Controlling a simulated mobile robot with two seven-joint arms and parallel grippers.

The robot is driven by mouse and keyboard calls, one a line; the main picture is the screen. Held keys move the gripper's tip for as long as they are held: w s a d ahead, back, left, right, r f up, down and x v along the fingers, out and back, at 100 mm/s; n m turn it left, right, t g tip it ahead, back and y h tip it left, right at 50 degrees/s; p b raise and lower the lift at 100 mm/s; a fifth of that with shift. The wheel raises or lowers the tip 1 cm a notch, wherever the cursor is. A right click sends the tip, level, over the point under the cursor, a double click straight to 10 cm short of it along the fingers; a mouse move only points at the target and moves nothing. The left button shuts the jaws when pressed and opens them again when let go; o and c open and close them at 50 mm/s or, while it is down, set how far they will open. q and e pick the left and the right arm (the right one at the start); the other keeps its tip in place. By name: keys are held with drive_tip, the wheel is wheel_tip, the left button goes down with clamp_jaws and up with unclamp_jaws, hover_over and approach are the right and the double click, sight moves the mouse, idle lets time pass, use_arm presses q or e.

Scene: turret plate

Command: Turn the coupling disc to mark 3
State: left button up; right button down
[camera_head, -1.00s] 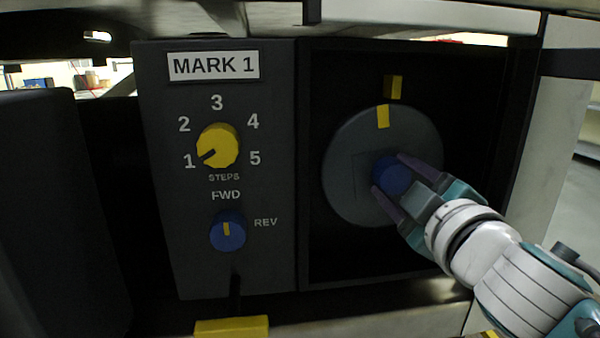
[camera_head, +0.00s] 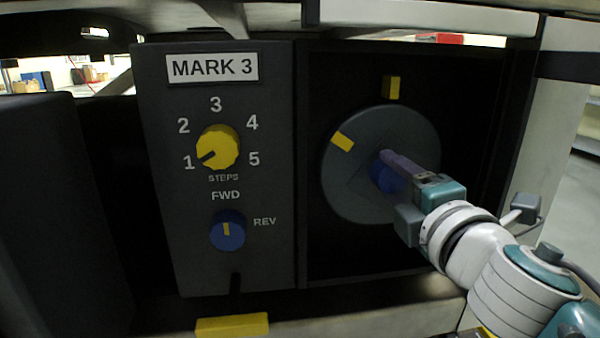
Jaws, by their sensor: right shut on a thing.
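The grey coupling disc (camera_head: 350,195) is in the dark recess in the right half of the panel. The yellow mark (camera_head: 342,141) on the disc's rim sits at the upper left. It is well to the left of the fixed yellow block (camera_head: 391,87) above the disc. My right gripper (camera_head: 387,164) is shut on the blue hub (camera_head: 385,180) at the disc's middle. Its fingers are seen nearly edge-on and cover part of the hub. The sign (camera_head: 213,67) reads MARK 3. My left gripper is not in view.
The yellow steps knob (camera_head: 220,150) has its pointer at 1. The blue knob (camera_head: 228,232) below has its pointer up, at FWD. A yellow block (camera_head: 232,326) sits at the bottom. The recess has side walls around the disc.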

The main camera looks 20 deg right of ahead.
drive_tip(key=shift+n, duration=0.4)
drive_tip(key=shift+c, duration=0.9)
unclamp_jaws()
drive_tip(key=shift+s, duration=0.1)
drive_tip(key=v, duration=0.9)
drive_tip(key=shift+s, duration=0.4)
drive_tip(key=shift+a+r, duration=0.1)
drive_tip(key=shift+r, duration=0.05)
